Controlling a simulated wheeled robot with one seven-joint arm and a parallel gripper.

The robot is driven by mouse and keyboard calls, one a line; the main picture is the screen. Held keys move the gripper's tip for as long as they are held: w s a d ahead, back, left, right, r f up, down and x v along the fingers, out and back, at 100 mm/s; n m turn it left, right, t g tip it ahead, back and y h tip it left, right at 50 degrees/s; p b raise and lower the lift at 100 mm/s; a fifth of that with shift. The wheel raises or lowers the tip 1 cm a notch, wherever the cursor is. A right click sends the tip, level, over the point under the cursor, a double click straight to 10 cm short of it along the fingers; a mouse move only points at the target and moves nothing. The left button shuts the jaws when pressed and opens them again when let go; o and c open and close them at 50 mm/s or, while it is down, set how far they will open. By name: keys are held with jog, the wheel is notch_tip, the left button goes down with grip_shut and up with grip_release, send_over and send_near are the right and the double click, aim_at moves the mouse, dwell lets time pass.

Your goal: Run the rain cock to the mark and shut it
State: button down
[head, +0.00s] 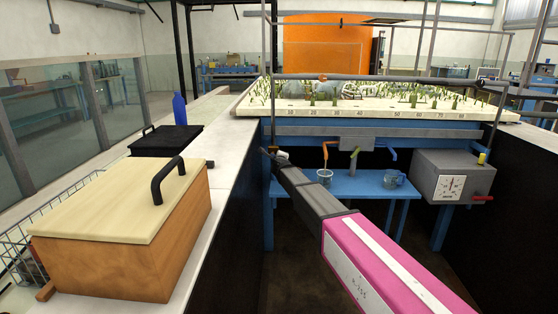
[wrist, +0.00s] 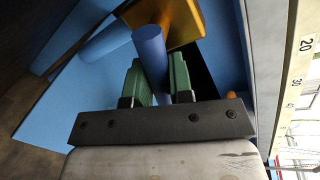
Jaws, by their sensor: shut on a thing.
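My gripper (head: 270,153) is at the front left corner of the planted tray, beside the blue frame. In the wrist view its green finger pads (wrist: 155,85) are closed on a blue bar-like handle (wrist: 150,50). An ochre piece (wrist: 188,22) lies just behind the handle. Under the tray's front edge hang an orange cock or spout (head: 326,149), a green one (head: 355,155) and a blue one (head: 388,155). I cannot tell which is the rain cock. The held handle is hidden in the head view. No mark on a cock or jug can be made out.
A grey box with a dial (head: 451,187) and red lever is at right. A wooden box (head: 120,230) and black case (head: 165,140) stand on the white ledge at left.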

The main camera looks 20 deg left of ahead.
jog(key=c, duration=1)
grip_release()
jog(key=shift+c, duration=0.2)
jog(key=shift+s, duration=0.1)
jog(key=v, duration=1)
jog(key=shift+s, duration=0.25)
jog(key=shift+r, duration=0.1)
